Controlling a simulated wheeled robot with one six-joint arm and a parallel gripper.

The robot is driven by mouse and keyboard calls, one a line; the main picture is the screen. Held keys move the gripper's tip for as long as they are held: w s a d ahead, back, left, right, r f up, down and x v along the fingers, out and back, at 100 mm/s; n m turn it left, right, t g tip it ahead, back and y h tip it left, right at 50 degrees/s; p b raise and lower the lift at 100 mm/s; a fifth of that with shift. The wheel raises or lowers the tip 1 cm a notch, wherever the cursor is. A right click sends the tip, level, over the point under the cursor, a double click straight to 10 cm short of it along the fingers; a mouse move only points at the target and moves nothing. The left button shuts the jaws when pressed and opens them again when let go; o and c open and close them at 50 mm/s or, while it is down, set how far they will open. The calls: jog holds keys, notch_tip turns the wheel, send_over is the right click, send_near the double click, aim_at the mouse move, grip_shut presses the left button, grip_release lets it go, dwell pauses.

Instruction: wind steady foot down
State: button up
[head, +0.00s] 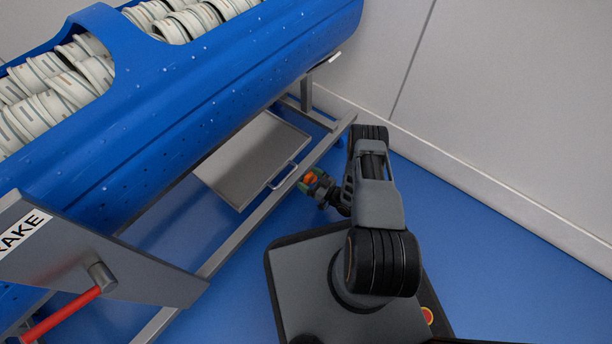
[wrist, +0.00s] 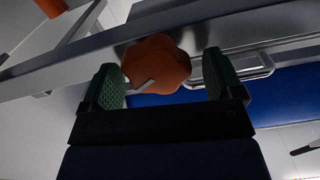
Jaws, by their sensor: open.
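An orange lobed knob (wrist: 157,62) shows in the wrist view, in front of a grey metal rail. A small grey bar lies across its lower part. My gripper (wrist: 162,80) is open, with one green-padded finger on each side of the knob. I cannot tell whether either finger touches it. In the head view my gripper (head: 309,181) is low beside the carrier's frame rail (head: 245,232), with the orange knob (head: 311,178) showing small between the fingers. The foot below the knob is hidden.
The blue tub (head: 215,80), holding many pale striped items, lies above the frame. A grey tray (head: 250,160) with a handle (head: 283,176) sits under it. A red lever (head: 62,315) is at lower left by a partly visible label. A wall is right; blue floor (head: 490,235) is clear.

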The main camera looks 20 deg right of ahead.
jog(key=shift+w, duration=0.2)
jog(key=shift+c, duration=0.2)
jog(key=c, duration=0.9)
